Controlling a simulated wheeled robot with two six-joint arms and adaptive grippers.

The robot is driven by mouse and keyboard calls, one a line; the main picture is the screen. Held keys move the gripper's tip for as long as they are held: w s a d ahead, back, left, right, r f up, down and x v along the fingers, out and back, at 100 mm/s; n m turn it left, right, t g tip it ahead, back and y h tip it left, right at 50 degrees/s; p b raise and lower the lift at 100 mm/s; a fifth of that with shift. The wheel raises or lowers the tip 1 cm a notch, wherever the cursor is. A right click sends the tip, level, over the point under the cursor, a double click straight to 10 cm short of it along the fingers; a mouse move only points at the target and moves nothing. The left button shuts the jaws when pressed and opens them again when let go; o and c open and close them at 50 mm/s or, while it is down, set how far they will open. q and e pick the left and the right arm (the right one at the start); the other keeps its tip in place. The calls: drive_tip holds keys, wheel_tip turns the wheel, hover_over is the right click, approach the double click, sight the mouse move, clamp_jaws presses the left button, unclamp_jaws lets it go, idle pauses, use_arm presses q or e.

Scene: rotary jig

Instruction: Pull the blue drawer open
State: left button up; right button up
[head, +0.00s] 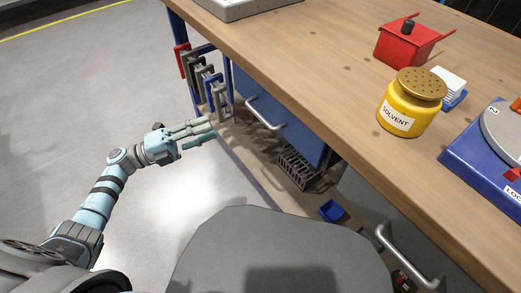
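The blue drawer (291,122) is under the wooden workbench, its blue front facing the floor area on the left. Its pale bar handle (264,114) is on that front. The front sits close under the bench edge, and I see no drawer interior. My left gripper (213,127) is to the left of the handle, apart from it. Its fingers point right toward the bench and are spread with a gap between them, with nothing held. My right gripper is not in view.
Several coloured frames (204,75) hang by the bench leg, close above my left gripper. A dark wire basket (297,169) and a small blue bin (332,210) are below the drawer. A grey handle (407,258) is at lower right. Floor at left is clear.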

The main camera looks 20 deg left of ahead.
sight(260, 116)
use_arm(q)
drive_tip(key=shift+m+g, duration=0.7)
drive_tip(key=shift+m, duration=0.2)
drive_tip(key=x, duration=0.9)
drive_tip(key=s+r+x, duration=0.1)
drive_tip(key=x, duration=0.4)
drive_tip(key=shift+d+b, duration=0.35)
drive_tip(key=shift+d, duration=0.2)
clamp_jaws()
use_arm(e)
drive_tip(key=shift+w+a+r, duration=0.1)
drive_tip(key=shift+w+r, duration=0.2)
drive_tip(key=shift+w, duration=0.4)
